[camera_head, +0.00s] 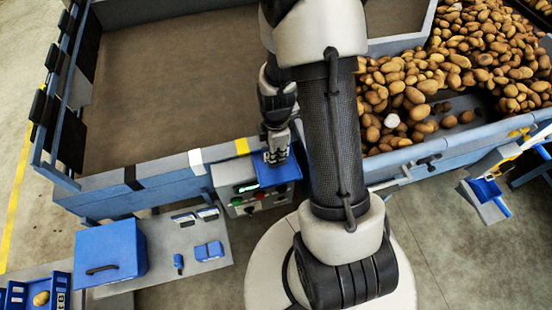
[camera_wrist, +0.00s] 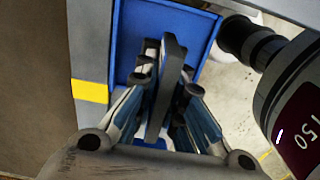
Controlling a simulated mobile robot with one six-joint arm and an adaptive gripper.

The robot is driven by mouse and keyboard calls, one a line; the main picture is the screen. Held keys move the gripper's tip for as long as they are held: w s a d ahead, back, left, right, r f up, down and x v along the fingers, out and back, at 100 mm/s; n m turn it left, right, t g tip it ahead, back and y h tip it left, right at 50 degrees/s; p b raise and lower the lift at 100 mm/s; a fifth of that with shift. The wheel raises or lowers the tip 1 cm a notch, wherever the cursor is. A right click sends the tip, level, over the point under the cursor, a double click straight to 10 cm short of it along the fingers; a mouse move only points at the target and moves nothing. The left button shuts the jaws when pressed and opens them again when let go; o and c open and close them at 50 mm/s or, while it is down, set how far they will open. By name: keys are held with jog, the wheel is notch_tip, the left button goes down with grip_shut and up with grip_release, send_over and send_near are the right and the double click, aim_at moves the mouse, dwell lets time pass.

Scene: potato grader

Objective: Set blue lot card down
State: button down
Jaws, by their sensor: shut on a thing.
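My gripper (camera_head: 277,152) is low over the grey control box beside the hopper's front rail. In the wrist view its fingers (camera_wrist: 165,75) are closed on a thin, dark grey upright piece. The blue surface also fills the area behind the fingers in the wrist view (camera_wrist: 130,35). I cannot tell whether the card is touching the box or just above it, and the fingers hide its middle.
The control box (camera_head: 228,178) has buttons and a small green display. A grey side table (camera_head: 180,262) holds a blue case (camera_head: 110,250) and small blue items. The rail carries black, white and yellow marks (camera_head: 242,147). Potatoes (camera_head: 440,80) fill the hopper on the right.

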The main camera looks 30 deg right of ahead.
jog(key=shift+f+b, duration=0.3)
jog(key=shift+f, duration=1.6)
jog(key=shift+s, duration=0.1)
jog(key=shift+f, duration=0.2)
jog(key=c, duration=1.7)
grip_release()
jog(key=shift+r, duration=0.1)
